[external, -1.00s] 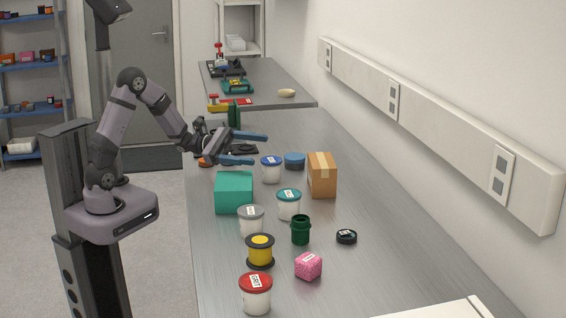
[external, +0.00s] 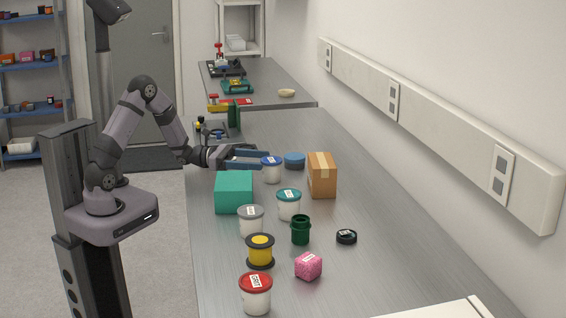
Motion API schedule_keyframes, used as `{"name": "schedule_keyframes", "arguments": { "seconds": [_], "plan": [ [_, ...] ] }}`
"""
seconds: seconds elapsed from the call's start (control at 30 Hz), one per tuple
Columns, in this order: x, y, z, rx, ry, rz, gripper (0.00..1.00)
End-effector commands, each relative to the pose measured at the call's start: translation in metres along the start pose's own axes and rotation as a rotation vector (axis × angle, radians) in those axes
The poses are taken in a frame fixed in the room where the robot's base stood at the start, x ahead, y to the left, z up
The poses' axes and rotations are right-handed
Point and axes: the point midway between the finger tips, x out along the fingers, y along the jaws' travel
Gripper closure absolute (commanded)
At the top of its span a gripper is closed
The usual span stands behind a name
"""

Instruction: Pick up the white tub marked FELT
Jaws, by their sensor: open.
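Several white tubs with coloured lids stand on the steel bench: a blue-lidded tub (external: 272,172), a teal-lidded tub (external: 288,207), a grey-lidded tub (external: 251,224) and a red-lidded tub (external: 256,298). The red one's label seems to read GRIT. The other labels are too small to read, so I cannot tell which is marked FELT. My gripper (external: 262,160) is open and level, pointing right. Its blue fingertips are at the blue-lidded tub, close to its left side; I cannot tell whether they touch or straddle it. Nothing is held.
A teal box (external: 234,192) stands in front of my gripper. A blue round container (external: 294,160) and a cardboard box (external: 322,175) are right of the blue-lidded tub. A green jar (external: 300,230), yellow spool (external: 260,251) and pink block (external: 308,266) stand nearer.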

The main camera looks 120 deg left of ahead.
Motion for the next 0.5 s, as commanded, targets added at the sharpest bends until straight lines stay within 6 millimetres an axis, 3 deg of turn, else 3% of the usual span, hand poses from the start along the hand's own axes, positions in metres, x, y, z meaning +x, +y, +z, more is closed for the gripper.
{"name": "schedule_keyframes", "arguments": {
  "seconds": [0.3,0.5],
  "plan": [
    [0.038,-0.004,0.002,0.001,0.001,-0.004,0.27],
    [0.048,-0.003,0.001,0.001,0.000,-0.002,0.27]
  ]
}}
